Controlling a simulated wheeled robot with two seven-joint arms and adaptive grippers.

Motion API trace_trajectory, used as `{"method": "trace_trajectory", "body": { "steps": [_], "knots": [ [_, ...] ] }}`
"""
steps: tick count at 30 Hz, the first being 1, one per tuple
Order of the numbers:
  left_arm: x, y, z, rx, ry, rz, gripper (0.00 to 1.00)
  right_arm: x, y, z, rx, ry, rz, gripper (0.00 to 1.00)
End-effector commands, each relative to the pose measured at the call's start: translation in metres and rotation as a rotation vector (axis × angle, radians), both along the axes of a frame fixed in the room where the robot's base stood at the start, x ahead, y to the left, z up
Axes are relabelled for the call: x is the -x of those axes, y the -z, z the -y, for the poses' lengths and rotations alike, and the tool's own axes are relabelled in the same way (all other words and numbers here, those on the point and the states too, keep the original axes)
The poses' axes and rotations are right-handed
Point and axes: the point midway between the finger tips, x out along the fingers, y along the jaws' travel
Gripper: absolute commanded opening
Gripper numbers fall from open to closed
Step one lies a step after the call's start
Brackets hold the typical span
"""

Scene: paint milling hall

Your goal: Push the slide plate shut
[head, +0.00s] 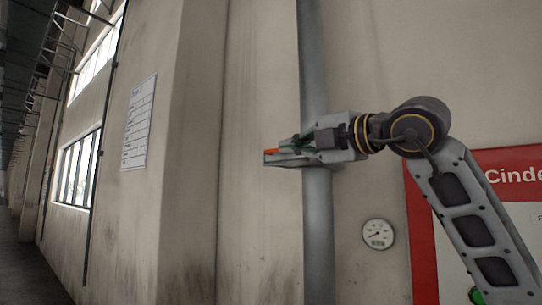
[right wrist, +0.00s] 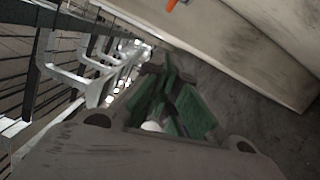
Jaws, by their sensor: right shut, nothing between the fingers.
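A flat grey piece (head: 282,159) with an orange edge (head: 271,151) sticks out to the left of a vertical grey pipe (head: 318,235). It looks like the slide plate, but my right gripper hides much of this spot. My right gripper (head: 299,141) is shut and empty, in front of the pipe and pointing left. Its green fingers fill the middle of the right wrist view (right wrist: 172,95). An orange bit (right wrist: 174,4) shows at that view's top edge, apart from the fingers. I cannot tell whether the gripper touches the plate. My left gripper is not in view.
A round gauge (head: 378,234) hangs on the wall right of the pipe. A red-edged board (head: 421,235) is farther right, behind my right arm. A paper chart (head: 139,123) and windows (head: 78,170) are on the left wall. The wall left of the pipe is bare.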

Motion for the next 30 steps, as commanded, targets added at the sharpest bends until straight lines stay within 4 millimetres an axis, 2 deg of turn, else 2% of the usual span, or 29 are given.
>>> {"method": "trace_trajectory", "body": {
  "steps": [6, 16, 25, 30],
  "knots": [
    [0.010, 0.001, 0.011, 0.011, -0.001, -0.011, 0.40, 0.000, 0.000, 0.000, 0.000, 0.000, 0.000, 0.00],
    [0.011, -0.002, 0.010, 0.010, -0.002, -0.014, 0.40, -0.007, -0.001, -0.007, 0.001, -0.003, -0.001, 0.00],
    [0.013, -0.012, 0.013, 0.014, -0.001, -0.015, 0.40, -0.033, -0.003, -0.029, 0.001, -0.003, -0.002, 0.00],
    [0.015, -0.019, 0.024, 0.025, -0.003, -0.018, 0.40, -0.049, -0.004, -0.044, 0.001, -0.003, -0.002, 0.00]
  ]
}}
